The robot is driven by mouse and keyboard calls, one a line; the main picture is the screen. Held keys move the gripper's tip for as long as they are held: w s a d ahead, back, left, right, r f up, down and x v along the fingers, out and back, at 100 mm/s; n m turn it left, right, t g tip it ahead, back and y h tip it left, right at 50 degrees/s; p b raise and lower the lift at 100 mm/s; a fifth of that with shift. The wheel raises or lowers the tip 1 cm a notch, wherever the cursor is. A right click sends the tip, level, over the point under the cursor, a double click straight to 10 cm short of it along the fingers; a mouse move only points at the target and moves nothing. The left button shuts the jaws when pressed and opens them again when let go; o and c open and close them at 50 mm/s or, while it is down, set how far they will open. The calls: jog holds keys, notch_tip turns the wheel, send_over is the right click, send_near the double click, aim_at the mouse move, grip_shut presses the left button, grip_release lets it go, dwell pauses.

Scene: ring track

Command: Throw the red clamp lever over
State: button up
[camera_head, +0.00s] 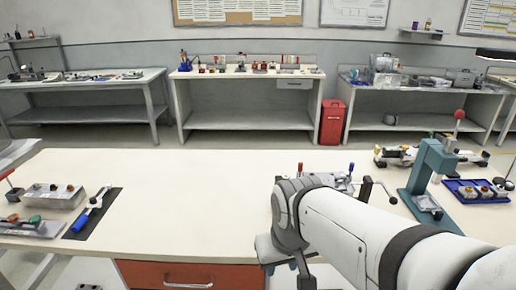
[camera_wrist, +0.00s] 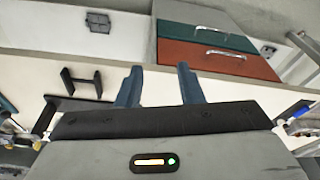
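A small red-tipped upright lever (camera_head: 300,169) shows just behind my arm in the head view. It seems to belong to a metal clamp fixture (camera_head: 340,183) that also carries a blue-tipped lever (camera_head: 351,168). My arm hides much of this fixture, so the lever's base cannot be seen. My gripper (camera_wrist: 158,84) shows two dark blue fingers spread apart in the wrist view, with nothing between them. It points toward the bench's front edge and drawers. No red lever can be made out clearly in the wrist view.
A green press (camera_head: 428,175) with a red ball and a blue tray (camera_head: 476,191) stand at the right. A blue-handled tool on a dark mat (camera_head: 93,214) and a metal block (camera_head: 52,197) lie at the left. The bench (camera_head: 190,200) between is clear. A red drawer (camera_head: 190,275) is below.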

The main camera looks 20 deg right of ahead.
jog(key=w+d+f+m+t+h+b, duration=0.1)
jog(key=w+d+t+b, duration=0.2)
jog(key=w, duration=0.4)
jog(key=w+d+f+t+h+b, duration=0.1)
jog(key=w+d+f+t, duration=0.1)
jog(key=w+d, duration=0.45)
jog(key=t+b, duration=0.6)
jog(key=t, duration=0.4)
send_near(301, 165)
jog(key=w, duration=0.4)
jog(key=shift+y, duration=0.4)
jog(key=w, duration=0.2)
jog(key=w+d, duration=0.1)
jog(key=w, duration=0.4)
jog(key=shift+d+f, duration=0.15)
jog(key=shift+f, duration=0.1)
jog(key=shift+c, duration=0.5)
